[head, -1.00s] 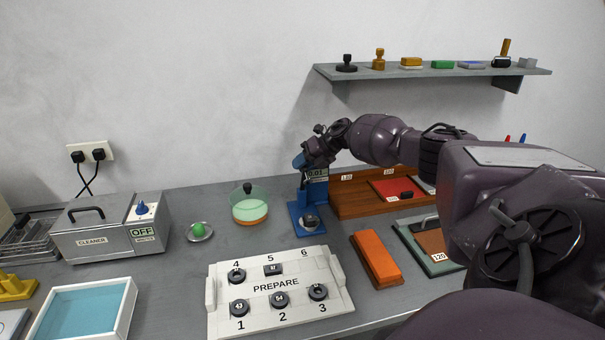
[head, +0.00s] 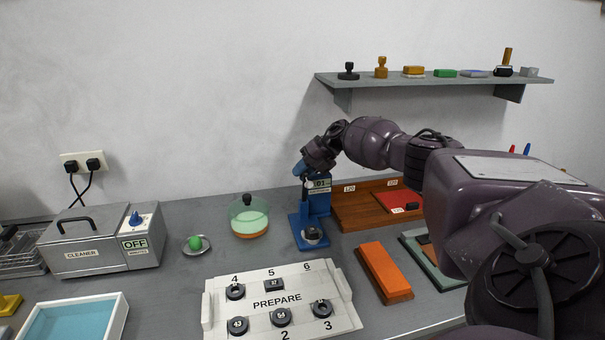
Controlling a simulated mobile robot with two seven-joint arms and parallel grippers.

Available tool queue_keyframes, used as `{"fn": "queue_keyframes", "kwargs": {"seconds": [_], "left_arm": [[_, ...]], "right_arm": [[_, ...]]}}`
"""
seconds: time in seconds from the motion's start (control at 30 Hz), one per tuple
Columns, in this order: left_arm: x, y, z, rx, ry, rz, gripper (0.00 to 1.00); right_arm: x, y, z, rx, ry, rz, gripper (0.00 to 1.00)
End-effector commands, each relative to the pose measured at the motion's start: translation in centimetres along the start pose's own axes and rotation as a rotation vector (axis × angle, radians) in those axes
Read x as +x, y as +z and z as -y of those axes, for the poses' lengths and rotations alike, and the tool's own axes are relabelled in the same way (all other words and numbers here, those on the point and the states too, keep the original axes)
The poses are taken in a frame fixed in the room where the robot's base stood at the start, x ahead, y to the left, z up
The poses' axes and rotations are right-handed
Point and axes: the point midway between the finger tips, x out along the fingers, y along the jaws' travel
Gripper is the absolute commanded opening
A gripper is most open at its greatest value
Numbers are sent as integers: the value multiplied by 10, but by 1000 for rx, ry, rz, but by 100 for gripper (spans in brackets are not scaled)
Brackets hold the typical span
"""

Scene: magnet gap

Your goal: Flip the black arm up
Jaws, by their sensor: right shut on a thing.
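The blue gauge stand (head: 313,238) is upright on the grey bench, right of centre. A small display (head: 321,184) is on its upper part, partly covered by my gripper. My right gripper (head: 302,172) reaches in from the right and is at the top left of the stand, pointing down. It is shut on a small part there, likely the black arm; the fingers and wrist hide most of it. A thin dark stem shows just below the fingertips. My left gripper is out of view.
A white PREPARE tray (head: 277,302) with several numbered dark parts lies in front. An orange block (head: 384,272) and a wooden rack (head: 358,214) are to the right. A glass-covered dish (head: 249,217) and the cleaner box (head: 84,249) stand left. A shelf (head: 430,79) is above.

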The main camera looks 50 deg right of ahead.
Motion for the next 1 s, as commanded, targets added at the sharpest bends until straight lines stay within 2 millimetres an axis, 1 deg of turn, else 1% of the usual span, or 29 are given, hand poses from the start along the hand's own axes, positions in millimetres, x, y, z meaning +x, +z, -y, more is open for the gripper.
{"fn": "queue_keyframes", "kwargs": {"seconds": [0.03, 0.07, 0.2, 0.73, 0.87, 1.0], "left_arm": [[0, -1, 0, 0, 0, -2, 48], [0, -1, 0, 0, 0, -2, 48], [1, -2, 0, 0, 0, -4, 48], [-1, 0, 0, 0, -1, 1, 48], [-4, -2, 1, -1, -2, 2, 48], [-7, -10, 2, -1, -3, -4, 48]], "right_arm": [[0, 0, 0, -1, 1, 0, 0], [0, 0, 0, -1, 1, 0, 25], [0, 0, 0, -1, 1, 0, 46], [-1, -1, 2, 1, -6, 0, 46], [-6, -1, 0, 1, -6, 1, 46], [-16, -1, -6, -1, -6, 3, 46]]}}
